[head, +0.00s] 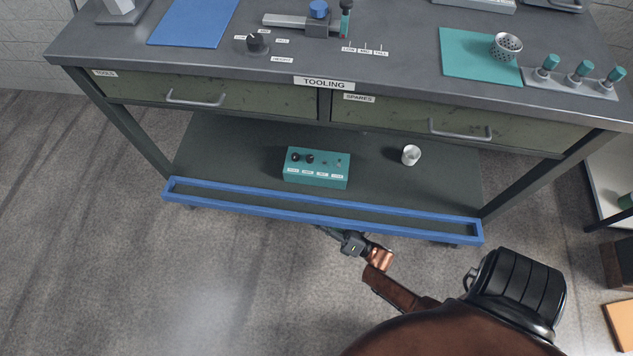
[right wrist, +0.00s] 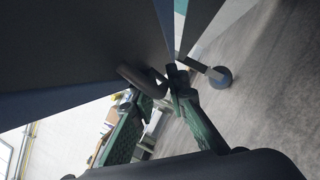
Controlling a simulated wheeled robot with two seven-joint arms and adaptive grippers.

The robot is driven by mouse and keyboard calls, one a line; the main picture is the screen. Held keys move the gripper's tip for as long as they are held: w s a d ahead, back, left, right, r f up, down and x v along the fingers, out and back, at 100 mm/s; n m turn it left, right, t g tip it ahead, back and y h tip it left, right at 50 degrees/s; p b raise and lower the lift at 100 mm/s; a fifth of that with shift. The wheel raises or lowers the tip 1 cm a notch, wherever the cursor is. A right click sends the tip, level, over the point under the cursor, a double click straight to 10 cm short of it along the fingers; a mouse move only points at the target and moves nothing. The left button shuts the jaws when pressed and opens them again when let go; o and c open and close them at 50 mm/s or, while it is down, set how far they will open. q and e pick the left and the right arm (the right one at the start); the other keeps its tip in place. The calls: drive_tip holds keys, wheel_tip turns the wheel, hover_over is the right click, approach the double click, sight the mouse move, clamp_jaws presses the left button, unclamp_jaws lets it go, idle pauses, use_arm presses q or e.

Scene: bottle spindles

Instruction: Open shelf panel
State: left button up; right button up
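The shelf panel (head: 325,218) is a long blue-framed piece along the front of the lower shelf, with a dark strip inside its frame. My left gripper is not in view.
The lower shelf (head: 235,135) holds a teal control box (head: 317,168) and a metal cup (head: 411,155). Above are two green drawers, with TOOLING and SPARES labels. The bench top (head: 380,65) carries tools and mats. The floor in front is clear.

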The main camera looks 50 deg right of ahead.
drive_tip(key=v, duration=1.2)
drive_tip(key=shift+c, duration=0.5)
